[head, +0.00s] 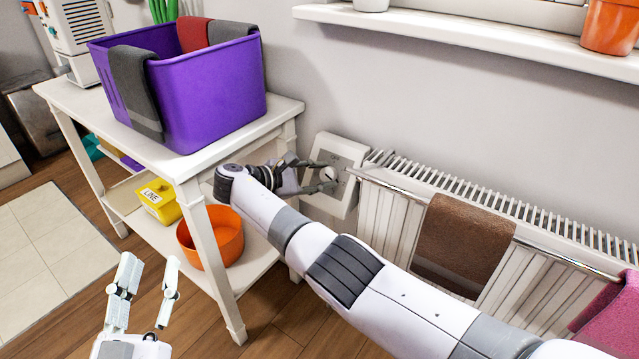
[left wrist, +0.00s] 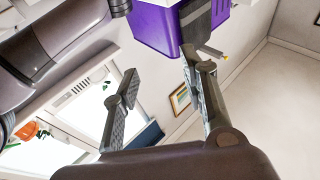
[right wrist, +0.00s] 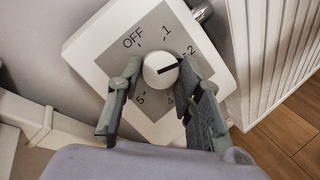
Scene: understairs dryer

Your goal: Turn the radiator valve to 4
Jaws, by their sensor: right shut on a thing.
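The radiator valve is a white round knob (right wrist: 160,70) on a square white and grey plate (right wrist: 100,53) marked OFF, 1, 2, 4 and 5. The 3 is hidden by a finger. The knob's black pointer line points near 2, slightly toward the hidden 3. My right gripper (right wrist: 158,80) is shut on the knob, one finger on each side. In the head view the valve plate (head: 342,150) is on the wall left of the radiator, with my right gripper (head: 325,181) at its knob. My left gripper (head: 147,277) is open and empty, low at the left.
The white radiator (head: 390,220) has a rail with a brown towel (head: 462,240) and a pink towel (head: 610,318). A white shelf table (head: 285,115) bears a purple bin (head: 205,95) with towels. An orange bowl (head: 215,240) and yellow box (head: 158,200) stand on its lower shelf.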

